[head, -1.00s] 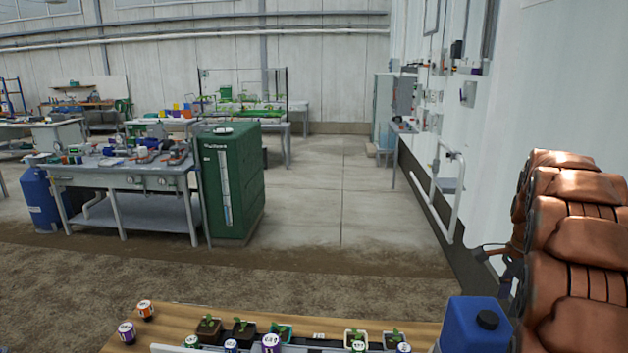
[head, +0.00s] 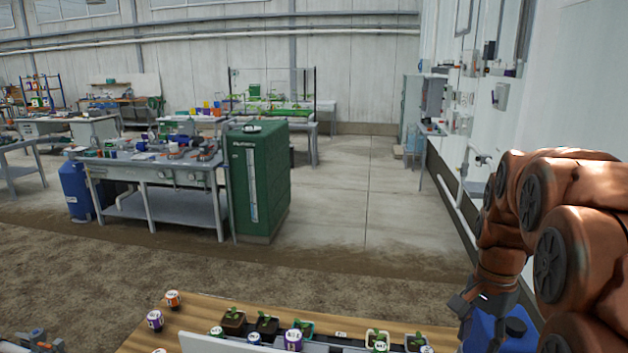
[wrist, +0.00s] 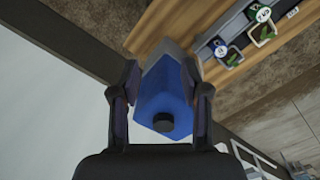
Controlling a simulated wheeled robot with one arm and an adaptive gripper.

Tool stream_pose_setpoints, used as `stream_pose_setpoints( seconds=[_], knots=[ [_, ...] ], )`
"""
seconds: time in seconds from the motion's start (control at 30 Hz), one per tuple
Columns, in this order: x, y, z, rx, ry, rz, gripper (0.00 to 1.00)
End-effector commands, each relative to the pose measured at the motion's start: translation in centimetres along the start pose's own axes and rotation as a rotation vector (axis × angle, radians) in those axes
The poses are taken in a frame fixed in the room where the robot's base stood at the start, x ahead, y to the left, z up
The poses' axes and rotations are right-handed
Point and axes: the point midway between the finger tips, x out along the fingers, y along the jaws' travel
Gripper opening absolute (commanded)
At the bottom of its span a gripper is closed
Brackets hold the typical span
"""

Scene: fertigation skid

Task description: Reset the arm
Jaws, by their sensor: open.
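My gripper (wrist: 160,100) is open in the wrist view, its two dark fingers spread to either side of a blue jug (wrist: 165,88) with a black cap. The jug lies beyond and between the fingers in this view; I cannot tell whether they touch it. In the head view my brown arm is folded at the right, and its dark gripper (head: 465,305) points down beside the blue jug (head: 497,330), which is partly cut off by the arm and the frame's bottom edge.
A wooden table (head: 200,312) in front bears several potted seedlings (head: 268,324) and small labelled jars (head: 155,320). A grey workbench (head: 160,175) and a green cabinet (head: 258,180) stand farther off. A white wall (head: 560,90) is close at the right. The floor aisle beyond the table is clear.

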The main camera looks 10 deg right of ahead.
Motion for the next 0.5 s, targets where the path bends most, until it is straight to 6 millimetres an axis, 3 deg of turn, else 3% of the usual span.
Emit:
stream_pose_setpoints(
  seconds=[0.03, 0.2, 0.5],
  knots=[
    [0.1, 0.2, 2.1, -0.071, -0.004, 0.005, 0.46],
    [0.8, 1.4, 8.0, -0.315, -0.014, 0.019, 0.46],
    [3.4, 5.7, 17.0, -0.745, -0.046, 0.05, 0.46]
  ],
)
